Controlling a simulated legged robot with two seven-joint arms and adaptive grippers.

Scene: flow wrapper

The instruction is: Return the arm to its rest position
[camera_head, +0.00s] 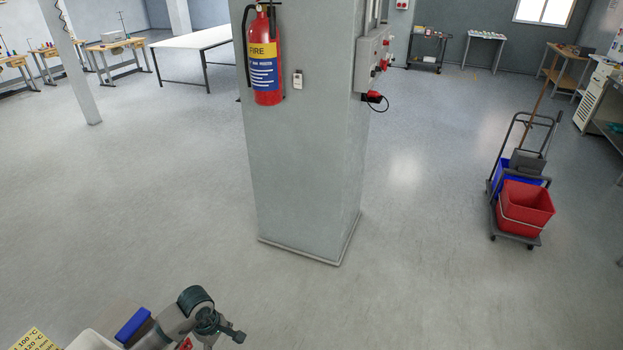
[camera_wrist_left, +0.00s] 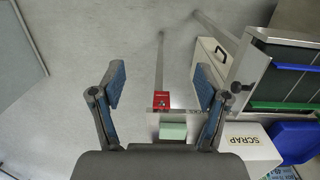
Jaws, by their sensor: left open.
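My left arm (camera_head: 196,305) comes in at the bottom left of the head view, bent, with its lower part cut off by the frame edge. In the left wrist view my left gripper (camera_wrist_left: 159,75) is open. My right arm and gripper are in neither view.
The wrist view shows a white SCRAP box (camera_wrist_left: 250,143), a blue bin (camera_wrist_left: 294,140), a red box (camera_wrist_left: 161,99) and a pale green block (camera_wrist_left: 173,131). A pillar (camera_head: 300,170) with a fire extinguisher (camera_head: 264,60) stands ahead. A mop cart (camera_head: 524,207) is right; floor between is clear.

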